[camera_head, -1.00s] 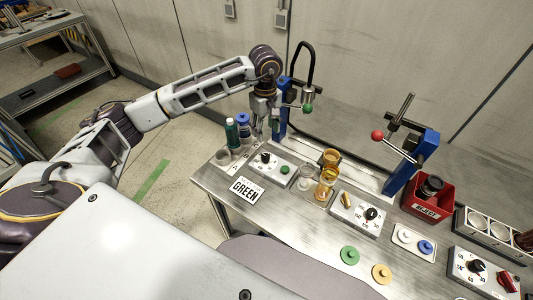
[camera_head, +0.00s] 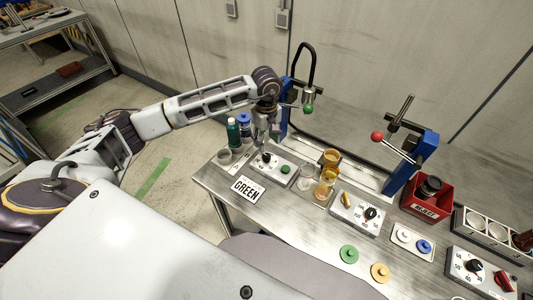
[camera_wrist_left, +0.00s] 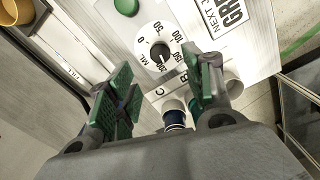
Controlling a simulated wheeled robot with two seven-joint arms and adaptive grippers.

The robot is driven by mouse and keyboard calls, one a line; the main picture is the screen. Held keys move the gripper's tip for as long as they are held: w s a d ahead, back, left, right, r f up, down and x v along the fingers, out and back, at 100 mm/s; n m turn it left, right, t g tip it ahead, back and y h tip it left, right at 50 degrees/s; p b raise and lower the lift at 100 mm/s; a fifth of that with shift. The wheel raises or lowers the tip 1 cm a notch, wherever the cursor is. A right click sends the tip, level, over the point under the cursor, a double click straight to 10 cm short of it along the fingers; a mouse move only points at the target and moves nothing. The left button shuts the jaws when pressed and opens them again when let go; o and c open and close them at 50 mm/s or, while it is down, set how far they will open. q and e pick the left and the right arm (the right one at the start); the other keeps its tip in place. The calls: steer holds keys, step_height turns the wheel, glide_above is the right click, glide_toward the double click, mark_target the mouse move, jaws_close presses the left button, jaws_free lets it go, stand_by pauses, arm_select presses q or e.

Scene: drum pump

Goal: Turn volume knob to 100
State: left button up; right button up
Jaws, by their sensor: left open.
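The volume dial box (camera_head: 285,167) stands near the left end of the bench. Its black knob (camera_head: 267,157) sits left of a green button (camera_head: 285,169). In the left wrist view, the black knob (camera_wrist_left: 160,56) is ringed by a white scale (camera_wrist_left: 158,29) from 0 to 200; its pointer is hard to read. My left gripper (camera_head: 264,148) is open just above the knob. In the left wrist view its two green-padded fingers (camera_wrist_left: 158,66) lie on either side of the knob, apart from it. Contact cannot be judged. My right gripper is out of view.
A GREEN sign (camera_head: 247,190) lies in front of the dial box. Green (camera_head: 232,132) and blue (camera_head: 243,122) bottles stand behind left. A blue press (camera_head: 283,118) rises behind the gripper.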

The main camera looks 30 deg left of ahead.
mark_target(267, 155)
arm_select(q)
steer(key=shift+f+p, duration=0.75)
steer(key=shift+f, duration=3.45)
steer(key=c, duration=1.1)
steer(key=shift+o, duration=0.2)
